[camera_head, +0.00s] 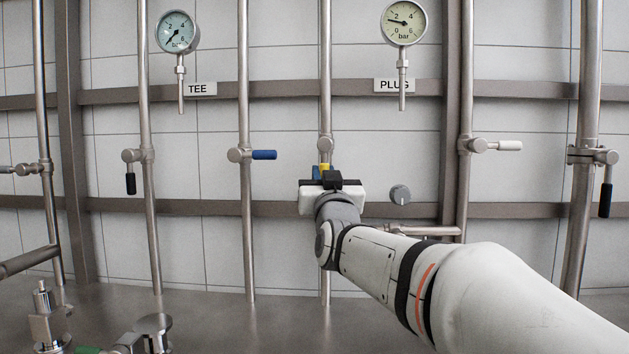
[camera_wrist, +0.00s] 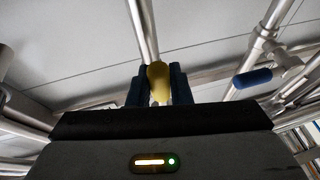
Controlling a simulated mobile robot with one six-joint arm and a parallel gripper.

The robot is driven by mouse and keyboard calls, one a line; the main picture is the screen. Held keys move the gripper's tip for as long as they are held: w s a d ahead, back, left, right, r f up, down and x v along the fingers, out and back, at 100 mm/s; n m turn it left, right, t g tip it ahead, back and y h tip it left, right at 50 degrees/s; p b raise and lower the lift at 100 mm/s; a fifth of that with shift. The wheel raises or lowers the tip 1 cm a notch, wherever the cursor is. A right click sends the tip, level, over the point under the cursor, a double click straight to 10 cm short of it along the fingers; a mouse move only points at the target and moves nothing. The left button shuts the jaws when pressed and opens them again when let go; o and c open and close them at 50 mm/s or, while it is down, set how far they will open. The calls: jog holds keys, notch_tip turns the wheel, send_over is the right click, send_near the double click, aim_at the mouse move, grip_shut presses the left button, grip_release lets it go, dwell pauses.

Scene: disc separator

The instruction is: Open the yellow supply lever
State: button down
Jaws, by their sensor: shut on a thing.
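The yellow supply lever (camera_head: 325,167) is on the middle vertical pipe and points down below its valve body (camera_head: 325,146). My gripper (camera_head: 323,173) is at the lever, and its body hides most of the lever in the head view. In the wrist view the yellow lever handle (camera_wrist: 158,78) sits between the two blue fingers of my gripper (camera_wrist: 157,88), which are shut on it. The lower end of the handle is hidden behind the gripper body.
A blue lever (camera_head: 264,155) points right on the pipe to the left. A black lever (camera_head: 130,183) hangs farther left. A white lever (camera_head: 509,146) and another black lever (camera_head: 605,199) are on the right. A round grey knob (camera_head: 400,194) is close right of my gripper.

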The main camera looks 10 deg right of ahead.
jog(key=shift+a+r, duration=0.1)
jog(key=shift+r, duration=0.1)
jog(key=c, duration=1.6)
grip_release()
jog(key=shift+o, duration=1.4)
jog(key=shift+f, duration=0.1)
jog(key=v, duration=0.7)
jog(key=shift+s+f+p, duration=0.25)
jog(key=shift+s+p, duration=0.1)
jog(key=shift+p, duration=0.05)
